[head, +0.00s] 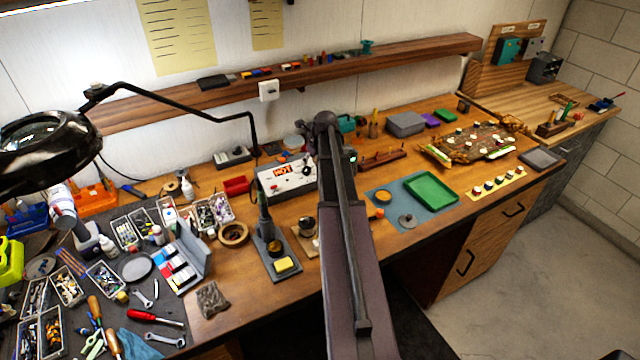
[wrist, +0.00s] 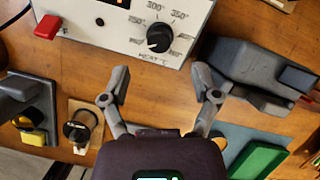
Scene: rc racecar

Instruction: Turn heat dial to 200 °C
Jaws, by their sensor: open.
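The heat dial (wrist: 160,37) is a round black knob on the front of a white control box (wrist: 95,20), at the top of the wrist view. Printed numbers including 300° and 350° ring the knob. I cannot clearly tell which number its pointer marks. In the head view the white box (head: 270,186) stands on the bench with a "HOT" label, and my arm passes in front of its right side. My gripper (wrist: 162,88) is open and empty, its two fingers apart below the dial in the picture, not touching it. In the head view the gripper cannot be made out.
A red tray (head: 236,185) sits left of the box. A grey stand with a yellow sponge (head: 285,264) is in front of it. A green tray (head: 432,188) lies on a blue mat to the right. Tools and parts bins crowd the bench's left; bare wood shows around the box.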

